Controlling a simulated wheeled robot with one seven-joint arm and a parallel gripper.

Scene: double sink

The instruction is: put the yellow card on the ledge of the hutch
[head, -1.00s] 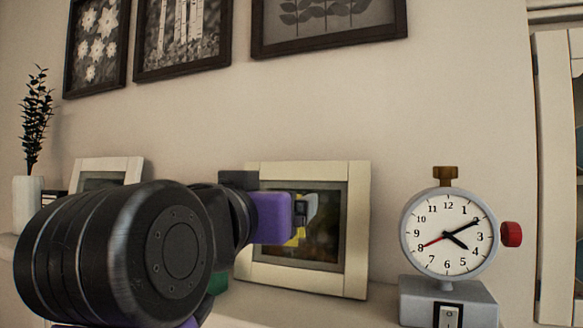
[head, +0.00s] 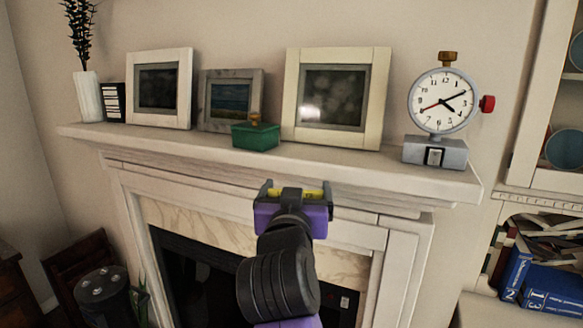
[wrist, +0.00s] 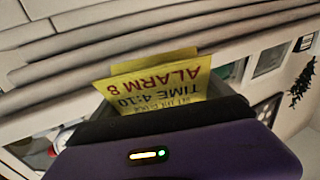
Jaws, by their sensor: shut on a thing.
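My gripper (head: 296,191) is shut on the yellow card (head: 312,193). In the head view it is in front of the fireplace surround, just below the mantel shelf, and only a thin yellow strip of the card shows. In the wrist view the card (wrist: 165,82) juts out beyond the jaws, with printed text upside down, including "ALARM 8" and "TIME 4:10". The white hutch (head: 520,150) stands at the right edge of the head view, with plates above and books below. Its ledge (head: 548,200) is partly in view, well to the right of my gripper.
The mantel (head: 330,165) carries picture frames, a green box (head: 256,135), a white vase (head: 89,97) and a clock on a grey base (head: 436,152). A dark chair (head: 85,262) stands at lower left.

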